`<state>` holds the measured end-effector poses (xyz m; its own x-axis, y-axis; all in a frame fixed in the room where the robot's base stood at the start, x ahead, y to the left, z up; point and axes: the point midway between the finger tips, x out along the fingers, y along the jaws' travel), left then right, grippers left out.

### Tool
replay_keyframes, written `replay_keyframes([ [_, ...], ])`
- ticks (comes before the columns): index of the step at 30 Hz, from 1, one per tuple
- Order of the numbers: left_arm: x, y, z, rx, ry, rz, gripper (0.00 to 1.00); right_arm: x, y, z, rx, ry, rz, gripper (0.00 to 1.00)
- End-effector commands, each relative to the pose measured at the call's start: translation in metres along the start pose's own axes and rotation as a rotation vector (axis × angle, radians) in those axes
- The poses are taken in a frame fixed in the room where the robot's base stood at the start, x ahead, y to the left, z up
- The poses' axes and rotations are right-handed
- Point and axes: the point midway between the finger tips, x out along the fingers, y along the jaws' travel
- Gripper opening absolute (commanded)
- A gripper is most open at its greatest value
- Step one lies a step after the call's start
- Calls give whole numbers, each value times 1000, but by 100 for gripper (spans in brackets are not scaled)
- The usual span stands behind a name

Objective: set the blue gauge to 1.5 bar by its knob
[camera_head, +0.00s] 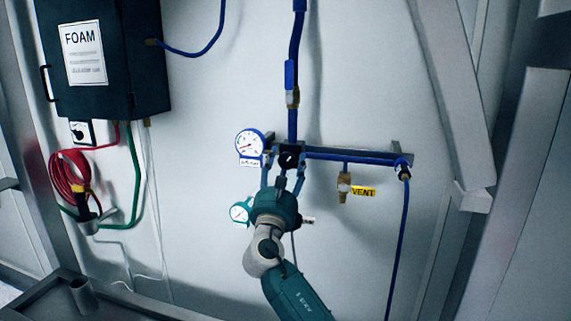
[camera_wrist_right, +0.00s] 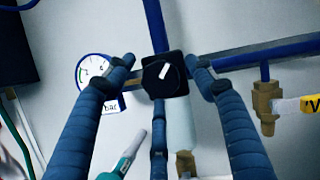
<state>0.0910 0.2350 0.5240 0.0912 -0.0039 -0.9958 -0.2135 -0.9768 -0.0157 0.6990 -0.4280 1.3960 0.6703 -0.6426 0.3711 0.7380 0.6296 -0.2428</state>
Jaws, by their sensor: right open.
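The blue gauge (camera_head: 250,145) is a white dial with a blue rim on the wall. It also shows in the wrist view (camera_wrist_right: 93,72), with a "bar" label below. Its needle is too small to read exactly. The black knob (camera_head: 289,160), right of the gauge, shows in the wrist view (camera_wrist_right: 164,74) with a tilted white mark. My right gripper (camera_head: 283,172) is open, with one finger on each side of the knob. In the wrist view its fingertips (camera_wrist_right: 162,64) flank the knob; I cannot tell whether they touch it. My left gripper is out of view.
A blue pipe (camera_head: 345,155) runs right from the knob, with a brass vent valve (camera_head: 343,188) below it. A teal-rimmed gauge (camera_head: 240,212) sits below the blue one. A black FOAM box (camera_head: 120,60) and red hose (camera_head: 62,180) are at left.

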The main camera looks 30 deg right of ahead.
Motion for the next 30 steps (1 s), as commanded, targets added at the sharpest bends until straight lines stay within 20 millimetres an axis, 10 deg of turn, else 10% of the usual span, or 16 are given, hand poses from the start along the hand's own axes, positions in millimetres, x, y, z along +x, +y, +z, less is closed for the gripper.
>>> replay_keyframes([
  [8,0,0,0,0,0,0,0,0,0,1,1,-1,-1,15],
  [30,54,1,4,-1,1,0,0,-2,1,0,275,-10,-116,14],
])
